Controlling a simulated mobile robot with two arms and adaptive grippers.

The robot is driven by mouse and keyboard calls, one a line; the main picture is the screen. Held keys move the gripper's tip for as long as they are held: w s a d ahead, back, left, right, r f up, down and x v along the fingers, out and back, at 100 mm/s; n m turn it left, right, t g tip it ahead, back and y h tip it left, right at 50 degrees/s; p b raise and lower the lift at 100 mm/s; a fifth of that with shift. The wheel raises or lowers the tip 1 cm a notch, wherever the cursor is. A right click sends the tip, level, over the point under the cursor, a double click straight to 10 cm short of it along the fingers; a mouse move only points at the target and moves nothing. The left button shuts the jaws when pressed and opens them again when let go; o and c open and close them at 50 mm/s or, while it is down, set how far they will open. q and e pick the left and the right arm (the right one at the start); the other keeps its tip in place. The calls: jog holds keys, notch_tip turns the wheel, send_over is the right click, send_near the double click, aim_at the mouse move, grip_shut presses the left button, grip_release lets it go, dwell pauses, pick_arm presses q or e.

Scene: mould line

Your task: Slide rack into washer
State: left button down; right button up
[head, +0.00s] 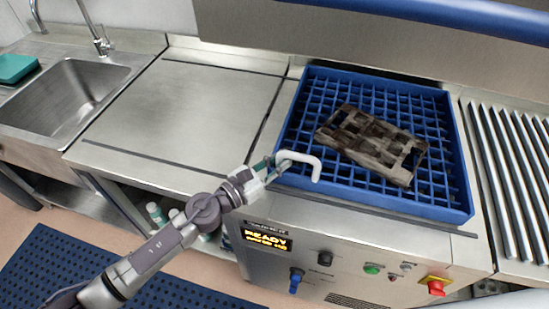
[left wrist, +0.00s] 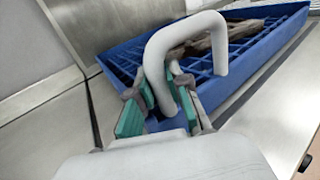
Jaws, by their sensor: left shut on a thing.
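The blue grid rack (head: 464,180) lies on the steel top of the washer (head: 340,262), at its open loading area below a raised steel hood. A worn brown-grey slatted piece (head: 372,143) lies on the rack, slightly askew. My left gripper (head: 268,170) is at the rack's near left corner, shut on a white bent handle (head: 302,157). In the left wrist view the handle (left wrist: 200,24) stands between the teal-padded fingers (left wrist: 160,110), in front of the blue rack (left wrist: 120,66). I cannot tell whether it joins the rack. My right gripper is not in view.
A bare steel table (head: 180,105) lies left of the washer, with a sink (head: 65,95) and tap beyond. A roller table (head: 512,180) is at the right. The washer front has a lit READY display (head: 266,238), knobs and a red button (head: 436,286).

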pick_arm(q)
jog(key=shift+s+d, duration=0.15)
jog(key=c, duration=1.1)
grip_release()
jog(key=shift+d, duration=0.2)
jog(key=shift+s+a, duration=0.1)
jog(key=shift+a, duration=0.25)
jog(key=v, duration=1)
jog(key=shift+s+a, duration=0.4)
jog(key=shift+a, duration=0.15)
